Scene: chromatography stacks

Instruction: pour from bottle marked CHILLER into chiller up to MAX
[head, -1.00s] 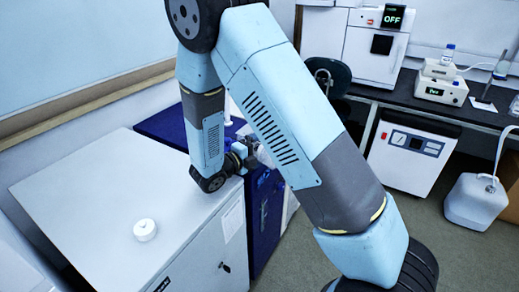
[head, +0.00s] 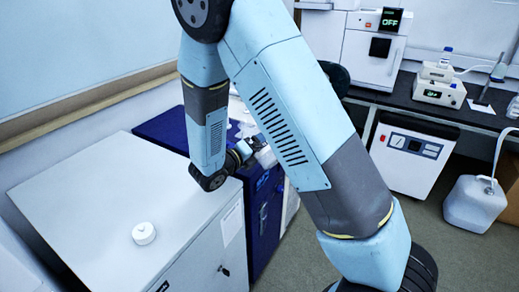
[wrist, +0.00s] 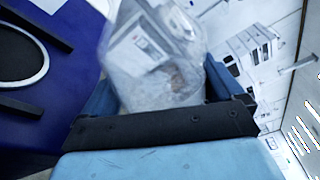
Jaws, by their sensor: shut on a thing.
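My gripper (wrist: 165,88) is shut on a clear, translucent bottle (wrist: 160,60) with a white label. The bottle looks tilted, and its label is too blurred to read. In the head view my arm hides most of the gripper and bottle. A dark blue cabinet (head: 262,215), apparently the chiller, stands behind the white cabinet, below my gripper. In the wrist view its blue surface (wrist: 75,75) fills the left side, with a dark round shape with a pale rim (wrist: 20,55) between two black bars. The bottle is apart from that round shape. No MAX mark or liquid level is readable.
A white cap (head: 143,233) lies on the white cabinet (head: 85,195) at the left. A dark bench (head: 430,107) with instruments stands at the back right. A white jug (head: 474,203) with a tube stands on the floor at the right. The floor in front is clear.

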